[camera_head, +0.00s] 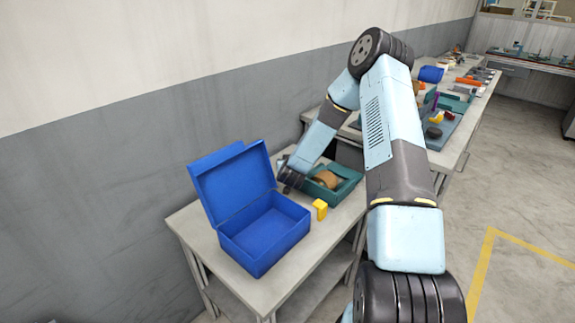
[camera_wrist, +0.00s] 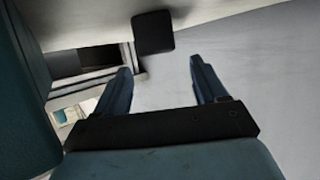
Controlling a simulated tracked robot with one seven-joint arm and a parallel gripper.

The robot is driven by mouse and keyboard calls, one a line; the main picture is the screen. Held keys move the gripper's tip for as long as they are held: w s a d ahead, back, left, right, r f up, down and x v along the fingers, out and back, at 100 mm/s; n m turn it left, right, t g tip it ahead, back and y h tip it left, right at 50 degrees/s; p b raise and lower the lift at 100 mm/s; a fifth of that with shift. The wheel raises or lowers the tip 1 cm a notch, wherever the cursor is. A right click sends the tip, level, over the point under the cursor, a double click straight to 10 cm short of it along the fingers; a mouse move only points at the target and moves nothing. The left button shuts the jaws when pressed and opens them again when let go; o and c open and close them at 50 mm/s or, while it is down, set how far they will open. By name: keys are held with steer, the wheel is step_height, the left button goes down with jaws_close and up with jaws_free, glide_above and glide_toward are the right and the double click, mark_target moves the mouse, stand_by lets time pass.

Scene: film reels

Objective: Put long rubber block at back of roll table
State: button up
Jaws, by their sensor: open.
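A black block (camera_wrist: 153,32), which looks like the rubber block, shows beyond the fingertips in the wrist view, at the edge of a pale grey surface. My gripper (camera_wrist: 165,80) is open, its two fingers apart with nothing between them. The block lies ahead of the gap, nearer the left finger, and looks apart from both fingers. In the head view my gripper (camera_head: 287,180) is low over the near table (camera_head: 188,227), between the blue box and the green tray. Its fingertips and the block are hard to make out there.
An open blue box (camera_head: 265,255) stands on the near table, lid raised. A green tray (camera_head: 350,190) holding a brown roll (camera_head: 327,179) is right of my gripper. A longer table (camera_head: 458,140) behind carries several items. A wall runs along the left.

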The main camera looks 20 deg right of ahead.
steer(key=v, duration=0.6)
steer(key=shift+s+a+r, duration=0.1)
steer(key=shift+s+r, duration=0.2)
steer(key=s+a+r+n+g+y, duration=0.2)
steer(key=s+r, duration=0.4)
steer(key=r, duration=0.6)
steer(key=s+a+r+n+g+y, duration=0.15)
steer(key=s+r, duration=0.45)
steer(key=r, duration=0.6)
steer(key=s+d+r+g, duration=0.1)
steer(key=s+r, duration=0.3)
steer(key=s, duration=0.6)
steer(key=s+d+r+g, duration=0.1)
steer(key=s+r, duration=0.3)
steer(key=s, duration=0.7)
steer(key=s+r+m+g, duration=0.1)
steer(key=s+r+g, duration=0.1)
steer(key=s, duration=0.8)
steer(key=shift+d+r+h, duration=0.35)
steer(key=shift+d+r, duration=0.05)
steer(key=shift+r, duration=0.5)
